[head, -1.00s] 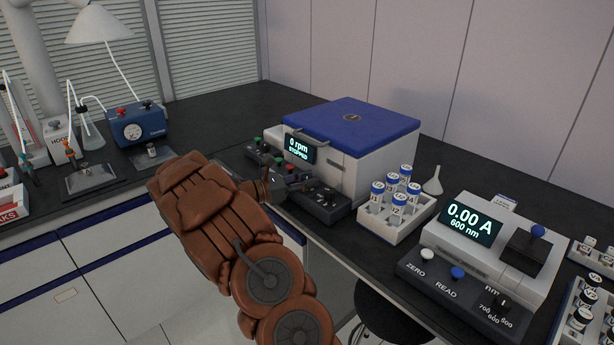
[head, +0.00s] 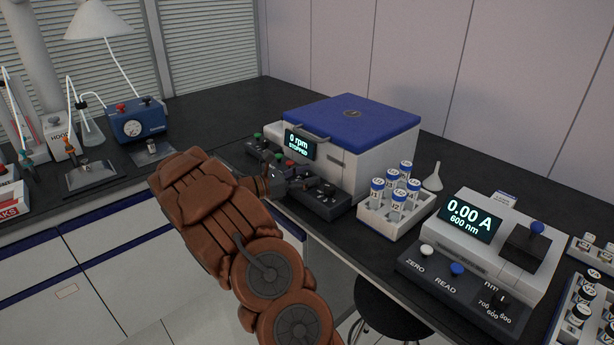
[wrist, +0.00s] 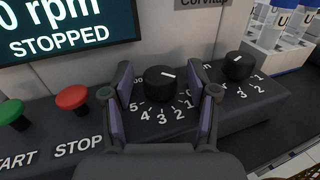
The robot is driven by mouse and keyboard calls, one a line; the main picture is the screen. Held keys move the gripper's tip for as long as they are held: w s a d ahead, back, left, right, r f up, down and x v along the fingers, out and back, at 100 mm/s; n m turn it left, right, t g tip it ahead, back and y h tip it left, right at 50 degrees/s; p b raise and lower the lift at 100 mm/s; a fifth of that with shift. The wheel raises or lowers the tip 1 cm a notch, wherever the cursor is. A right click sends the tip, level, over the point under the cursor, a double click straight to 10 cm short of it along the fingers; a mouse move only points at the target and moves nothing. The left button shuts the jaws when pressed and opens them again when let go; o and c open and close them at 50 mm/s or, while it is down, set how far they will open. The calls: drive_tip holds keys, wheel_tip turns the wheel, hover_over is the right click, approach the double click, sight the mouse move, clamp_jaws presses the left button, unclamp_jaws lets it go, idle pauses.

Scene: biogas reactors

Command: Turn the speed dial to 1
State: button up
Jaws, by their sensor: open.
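In the wrist view a round black dial (wrist: 160,84) stands between the two fingers of my gripper (wrist: 165,88). My gripper is open, with a finger on each side and gaps to the knob. The dial's white mark points to the upper right, away from the numbers 5, 4, 3, 2 printed in front of it. The right finger partly covers the lowest numbers, and the dial's name is mostly hidden. A second black dial (wrist: 238,66) with its own numbers is to the right, outside the fingers. In the head view my gripper (head: 290,185) is at the centrifuge's control panel (head: 332,206).
The centrifuge display (head: 299,146) reads 0 rpm, STOPPED. A green button (wrist: 12,110) and a red button (wrist: 71,97) are left of my gripper. A vial rack (head: 388,229) and a spectrophotometer (head: 505,252) stand to the right.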

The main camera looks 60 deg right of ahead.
drive_tip(key=v, duration=1.2)
drive_tip(key=shift+s, duration=0.1)
idle(0.4)
drive_tip(key=s+a+r+m+t+y+p, duration=0.2)
drive_tip(key=s+a+r+m+y+p, duration=0.35)
drive_tip(key=s+a, duration=0.7)
drive_tip(key=s+a+r+m+t+y+p, duration=0.1)
drive_tip(key=s+a+m+t+y, duration=0.2)
drive_tip(key=a, duration=1)
drive_tip(key=s+a+r+m+t+y+p, duration=0.1)
drive_tip(key=s+a+m+t+y+p, duration=0.1)
drive_tip(key=s+a+y, duration=0.4)
drive_tip(key=s+a+m+t, duration=0.1)
drive_tip(key=s+a, duration=0.3)
drive_tip(key=a, duration=0.3)
drive_tip(key=shift+a+r, duration=0.3)
